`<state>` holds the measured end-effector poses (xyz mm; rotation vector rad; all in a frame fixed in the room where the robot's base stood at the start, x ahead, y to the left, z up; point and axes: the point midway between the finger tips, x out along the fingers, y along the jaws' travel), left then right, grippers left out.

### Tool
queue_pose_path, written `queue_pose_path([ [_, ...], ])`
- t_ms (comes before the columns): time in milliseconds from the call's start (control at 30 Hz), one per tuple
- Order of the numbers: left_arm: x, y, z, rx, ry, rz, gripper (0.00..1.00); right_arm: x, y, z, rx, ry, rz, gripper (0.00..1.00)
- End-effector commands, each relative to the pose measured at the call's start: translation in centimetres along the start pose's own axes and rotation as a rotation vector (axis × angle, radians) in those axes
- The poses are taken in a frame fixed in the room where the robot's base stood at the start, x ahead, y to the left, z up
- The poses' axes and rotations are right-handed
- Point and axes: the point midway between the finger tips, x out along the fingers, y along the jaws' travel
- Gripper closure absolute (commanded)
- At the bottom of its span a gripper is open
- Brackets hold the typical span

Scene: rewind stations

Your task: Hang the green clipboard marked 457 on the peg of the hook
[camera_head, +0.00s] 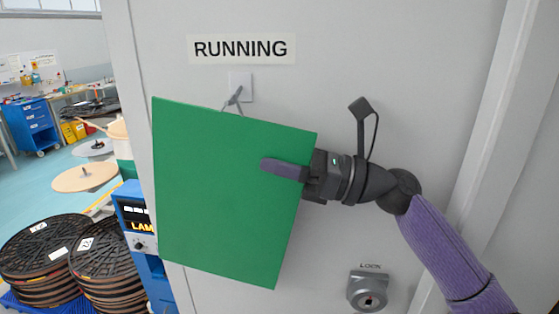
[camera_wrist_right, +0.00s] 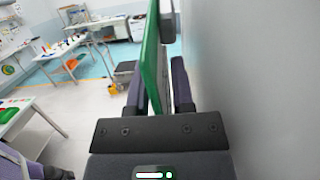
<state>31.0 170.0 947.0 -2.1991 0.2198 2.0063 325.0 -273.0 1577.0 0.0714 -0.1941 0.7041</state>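The green clipboard (camera_head: 225,215) is in front of the white cabinet door, tilted in the head view. Its facing side is plain green, and no number shows. The hook (camera_head: 241,84) is a small pale plate with a grey peg, under the RUNNING label. A thin grey loop at the clipboard's top edge meets the peg; I cannot tell whether it is over the peg. My right gripper (camera_head: 287,171) is shut on the clipboard's right edge, one purple finger across the green face. In the right wrist view, the clipboard (camera_wrist_right: 151,60) stands edge-on between the fingers (camera_wrist_right: 158,92).
The RUNNING label (camera_head: 241,49) is above the hook. A lock (camera_head: 368,290) sticks out of the door below my right wrist. A door frame stands at the right. Stacked black reels (camera_head: 45,255) and a blue machine (camera_head: 140,225) stand at the left.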

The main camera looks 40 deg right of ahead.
Motion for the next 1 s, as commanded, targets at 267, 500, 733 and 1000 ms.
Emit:
queue_pose_path([
  [267,0.0,0.0,0.0,0.000,-0.001,0.000,0.50,0.0,0.0,0.0,0.001,0.001,0.000,0.52],
  [500,0.0,0.0,0.0,0.000,-0.001,0.000,0.50,0.5,0.0,2.4,-0.006,0.002,0.001,0.52],
  [733,0.0,0.0,0.0,0.000,0.000,0.000,0.50,1.5,0.0,7.1,-0.006,-0.001,0.001,0.52],
  [1000,0.0,0.1,0.1,0.000,-0.001,0.002,0.50,2.0,0.1,9.8,-0.004,-0.002,0.001,0.52],
])
